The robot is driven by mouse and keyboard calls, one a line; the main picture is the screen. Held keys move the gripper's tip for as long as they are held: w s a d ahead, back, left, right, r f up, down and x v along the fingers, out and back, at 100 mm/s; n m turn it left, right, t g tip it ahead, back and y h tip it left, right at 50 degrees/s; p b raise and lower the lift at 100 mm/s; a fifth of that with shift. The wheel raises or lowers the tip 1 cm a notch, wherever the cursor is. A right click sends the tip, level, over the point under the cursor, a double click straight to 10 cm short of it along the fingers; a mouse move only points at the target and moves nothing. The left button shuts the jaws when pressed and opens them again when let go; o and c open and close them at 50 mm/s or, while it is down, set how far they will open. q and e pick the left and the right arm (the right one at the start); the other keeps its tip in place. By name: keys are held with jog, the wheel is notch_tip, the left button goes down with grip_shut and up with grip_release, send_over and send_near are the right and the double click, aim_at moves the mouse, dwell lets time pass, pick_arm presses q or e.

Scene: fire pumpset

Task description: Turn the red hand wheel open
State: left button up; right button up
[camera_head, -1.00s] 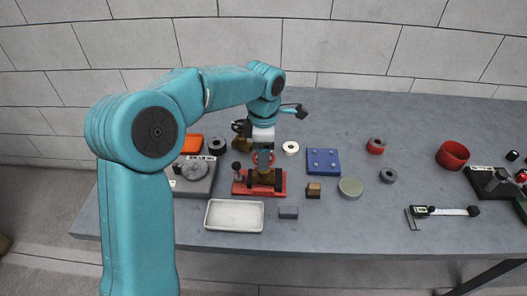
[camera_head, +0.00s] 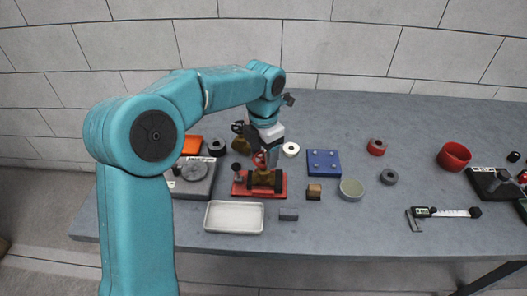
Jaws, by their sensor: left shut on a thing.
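The red hand wheel (camera_head: 258,159) sits on top of a brass valve (camera_head: 263,176), which stands on a red base plate (camera_head: 240,190) on the table. My left gripper (camera_head: 265,155) comes down from above onto the wheel and is shut on it. The gripper hides much of the wheel, so its exact turn angle cannot be told. My right gripper is out of view.
A white tray (camera_head: 234,230) lies in front of the base plate. A blue plate (camera_head: 323,162), a brown block (camera_head: 314,191) and a round pale disc (camera_head: 351,190) lie to the right. A grey instrument (camera_head: 195,187) stands to the left.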

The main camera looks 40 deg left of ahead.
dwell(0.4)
pick_arm(q)
jog(key=o, duration=1.1)
jog(key=shift+c, duration=0.2)
notch_tip(320, 180, up, 16)
jog(key=p, duration=0.3)
jog(key=shift+r, duration=0.2)
